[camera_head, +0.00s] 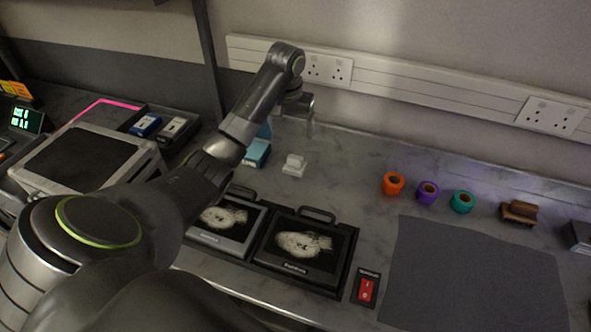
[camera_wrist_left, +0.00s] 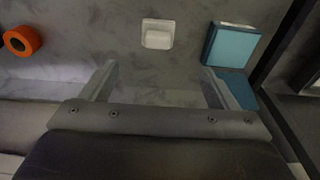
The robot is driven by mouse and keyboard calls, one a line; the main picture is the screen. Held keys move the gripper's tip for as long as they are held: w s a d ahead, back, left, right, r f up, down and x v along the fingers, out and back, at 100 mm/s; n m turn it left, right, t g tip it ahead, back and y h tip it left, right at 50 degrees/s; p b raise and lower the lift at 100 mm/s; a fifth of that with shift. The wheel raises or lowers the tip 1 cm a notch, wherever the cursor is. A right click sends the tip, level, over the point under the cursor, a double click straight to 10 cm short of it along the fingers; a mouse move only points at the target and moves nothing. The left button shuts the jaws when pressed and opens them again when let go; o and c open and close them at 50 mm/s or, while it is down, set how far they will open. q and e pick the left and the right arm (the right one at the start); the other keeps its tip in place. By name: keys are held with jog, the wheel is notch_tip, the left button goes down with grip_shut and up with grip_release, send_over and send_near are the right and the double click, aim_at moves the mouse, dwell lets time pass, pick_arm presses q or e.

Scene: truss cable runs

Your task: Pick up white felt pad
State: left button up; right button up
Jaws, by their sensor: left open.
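The white felt pad (camera_head: 294,165) lies on the grey worktop, behind the two framed dark panels. It also shows in the left wrist view (camera_wrist_left: 158,33), at top centre, beyond the fingertips. My left gripper (camera_head: 296,112) is above the worktop, a little behind the pad in the head view. In the left wrist view its two fingers (camera_wrist_left: 160,75) are spread wide with nothing between them, and the pad is apart from them. My right gripper is in neither view.
A blue box (camera_head: 256,152) stands left of the pad. An orange roll (camera_head: 393,184), a purple roll (camera_head: 428,192) and a teal roll (camera_head: 462,201) stand to the right. The framed dark panels (camera_head: 300,246) lie in front. A socket rail (camera_head: 430,92) runs along the wall.

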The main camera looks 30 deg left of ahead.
aim_at(295, 157)
pick_arm(q)
jog(key=f, duration=0.3)
jog(key=w+f+b, duration=0.1)
jog(key=f, duration=0.5)
jog(key=shift+w, duration=0.15)
jog(key=shift+w+f+p, duration=0.15)
jog(key=shift+w+f, duration=0.05)
jog(key=shift+f, duration=0.85)
jog(key=shift+w+f+p, duration=0.1)
jog(key=shift+w+f, duration=0.05)
jog(key=shift+f, duration=0.85)
jog(key=shift+w+f+p, duration=0.15)
jog(key=shift+w+f, duration=0.05)
jog(key=shift+f, duration=0.85)
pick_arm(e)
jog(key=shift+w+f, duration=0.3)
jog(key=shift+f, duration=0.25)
